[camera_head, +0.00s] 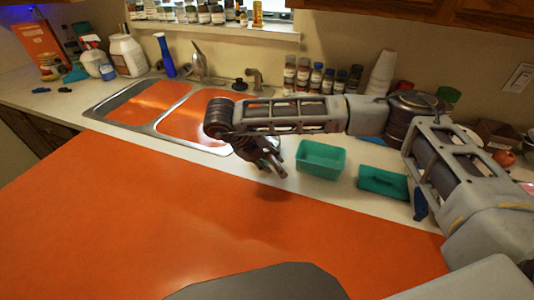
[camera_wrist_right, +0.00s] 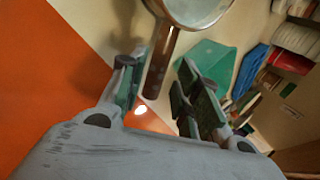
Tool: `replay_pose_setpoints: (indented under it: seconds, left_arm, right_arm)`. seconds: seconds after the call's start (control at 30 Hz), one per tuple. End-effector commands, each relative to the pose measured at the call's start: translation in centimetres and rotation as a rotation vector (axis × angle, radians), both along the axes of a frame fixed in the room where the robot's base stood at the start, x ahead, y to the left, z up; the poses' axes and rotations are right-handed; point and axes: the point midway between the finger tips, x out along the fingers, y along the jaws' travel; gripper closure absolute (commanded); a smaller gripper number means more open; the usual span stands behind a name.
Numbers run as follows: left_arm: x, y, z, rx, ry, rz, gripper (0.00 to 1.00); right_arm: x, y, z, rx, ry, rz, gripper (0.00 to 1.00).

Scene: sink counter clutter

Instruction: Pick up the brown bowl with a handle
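In the right wrist view, a round bowl (camera_wrist_right: 196,8) with a pale rim is cut off by the top edge. Its brown handle (camera_wrist_right: 157,68) points down the picture, between the fingers of my right gripper (camera_wrist_right: 155,72). The fingers are apart, with a gap visible on both sides of the handle, so the gripper looks open. In the head view my right gripper (camera_head: 273,163) hangs over the counter strip in front of the sink's right end. I cannot make out the bowl there; my arm and gripper seem to hide it. My left gripper is not in view.
A teal tub (camera_head: 320,160) stands just right of the gripper, with a teal lid-like piece (camera_head: 382,182) farther right. Spice jars (camera_head: 315,78) line the wall behind my arm. The double sink (camera_head: 170,105) is to the left. The orange front surface (camera_head: 150,220) is clear.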

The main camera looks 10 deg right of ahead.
Motion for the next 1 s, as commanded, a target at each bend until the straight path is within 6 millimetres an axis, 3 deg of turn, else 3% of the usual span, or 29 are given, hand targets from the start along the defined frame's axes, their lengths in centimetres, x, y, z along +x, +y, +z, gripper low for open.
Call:
replay_pose_setpoints:
  seconds: [0.43,1.0]
  left_arm:
    - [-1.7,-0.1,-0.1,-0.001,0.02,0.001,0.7]
    - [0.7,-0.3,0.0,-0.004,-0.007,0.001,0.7]
  right_arm:
    - [0.0,-0.1,-0.1,0.001,0.0,0.0,0.67]
    - [0.7,-1.8,-3.2,0.001,0.001,-0.001,0.67]
